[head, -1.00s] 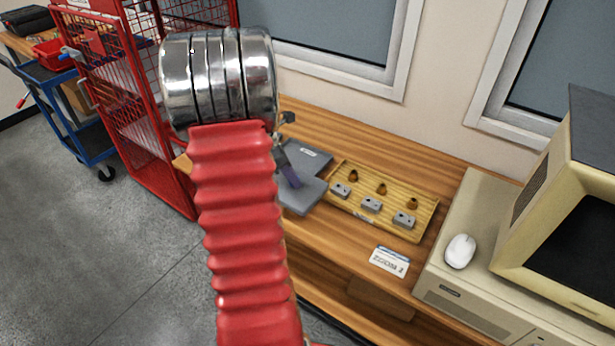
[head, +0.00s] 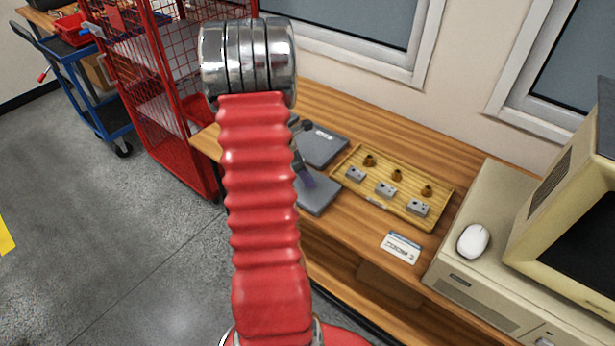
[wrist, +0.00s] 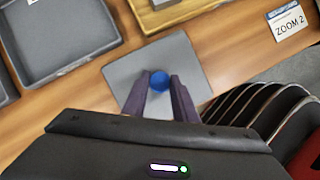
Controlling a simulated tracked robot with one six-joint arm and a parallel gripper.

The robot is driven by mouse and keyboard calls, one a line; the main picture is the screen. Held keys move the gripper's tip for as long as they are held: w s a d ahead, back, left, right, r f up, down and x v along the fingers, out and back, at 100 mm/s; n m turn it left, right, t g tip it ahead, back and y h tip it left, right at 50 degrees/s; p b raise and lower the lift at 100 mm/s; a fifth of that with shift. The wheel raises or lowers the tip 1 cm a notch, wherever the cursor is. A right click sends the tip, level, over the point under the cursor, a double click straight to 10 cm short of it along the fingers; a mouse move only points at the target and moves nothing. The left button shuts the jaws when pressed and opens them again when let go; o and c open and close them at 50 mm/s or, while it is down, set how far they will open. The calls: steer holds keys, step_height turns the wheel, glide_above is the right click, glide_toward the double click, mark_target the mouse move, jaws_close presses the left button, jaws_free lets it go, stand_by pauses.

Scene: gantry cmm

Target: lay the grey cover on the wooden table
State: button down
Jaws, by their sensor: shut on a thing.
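The grey cover (wrist: 190,62) is a flat square plate with a blue knob (wrist: 160,79) on top. In the wrist view my gripper (wrist: 160,84) is shut on the knob, one dark finger on each side. In the head view the cover (head: 320,197) is partly hidden behind my red arm, at the front edge of the wooden table (head: 330,103). It is over the wood, roughly flat; I cannot tell whether it touches. An open, shallow grey box (wrist: 62,40) lies to its left in the wrist view and behind it in the head view.
A yellow wooden tray (head: 388,197) with grey blocks and brass parts is close to the cover's right in the head view. A "ZOOM 2" card (head: 401,247) lies in front. A beige computer with a mouse (head: 473,241) stands right. A red cage (head: 170,110) stands left.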

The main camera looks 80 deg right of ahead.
steer(key=shift+f, duration=0.3)
steer(key=shift+f, duration=0.1)
steer(key=c, duration=1.4)
jaws_free()
steer(key=shift+c, duration=0.2)
steer(key=v, duration=1.2)
steer(key=shift+w, duration=0.1)
